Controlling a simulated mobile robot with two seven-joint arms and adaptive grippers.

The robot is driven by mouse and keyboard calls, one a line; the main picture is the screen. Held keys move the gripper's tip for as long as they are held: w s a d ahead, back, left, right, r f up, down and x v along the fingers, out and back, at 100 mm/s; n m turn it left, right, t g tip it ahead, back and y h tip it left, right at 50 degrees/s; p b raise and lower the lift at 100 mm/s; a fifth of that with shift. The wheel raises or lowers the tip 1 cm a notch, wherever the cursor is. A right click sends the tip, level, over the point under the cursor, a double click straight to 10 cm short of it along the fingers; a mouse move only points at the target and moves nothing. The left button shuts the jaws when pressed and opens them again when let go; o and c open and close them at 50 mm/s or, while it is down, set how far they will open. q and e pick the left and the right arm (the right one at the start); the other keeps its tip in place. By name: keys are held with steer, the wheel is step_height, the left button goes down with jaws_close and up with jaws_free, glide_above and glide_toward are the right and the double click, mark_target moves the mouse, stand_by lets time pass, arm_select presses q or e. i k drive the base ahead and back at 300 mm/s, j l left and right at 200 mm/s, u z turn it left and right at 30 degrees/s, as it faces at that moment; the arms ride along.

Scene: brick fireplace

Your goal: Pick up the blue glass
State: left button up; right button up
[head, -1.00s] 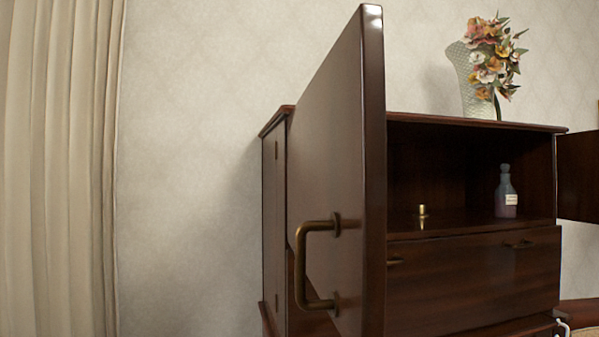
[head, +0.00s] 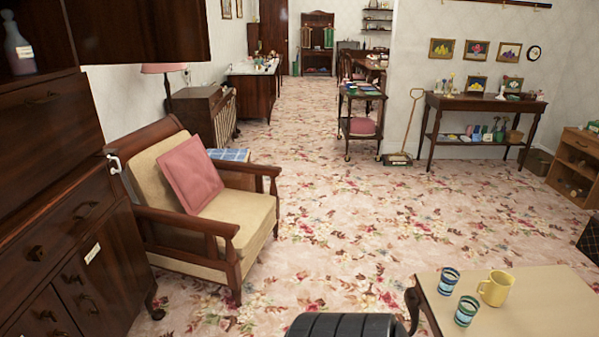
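One blue glass (head: 449,281) is farther back. A yellow mug (head: 496,288) stands on the same table, just right of the glasses. Neither of my grippers is in view.
A wooden armchair (head: 215,240) with a pink cushion (head: 190,181) stands left of centre. A dark cabinet (head: 50,210) fills the left edge. Flowered carpet (head: 350,215) lies open across the middle. A side table (head: 480,105) stands against the right wall.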

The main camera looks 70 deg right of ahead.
mark_target(447, 282)
steer(key=z, duration=1)
steer(key=l+z, duration=0.1)
steer(key=z, duration=0.9)
steer(key=l+z, duration=0.1)
steer(key=z, duration=1.35)
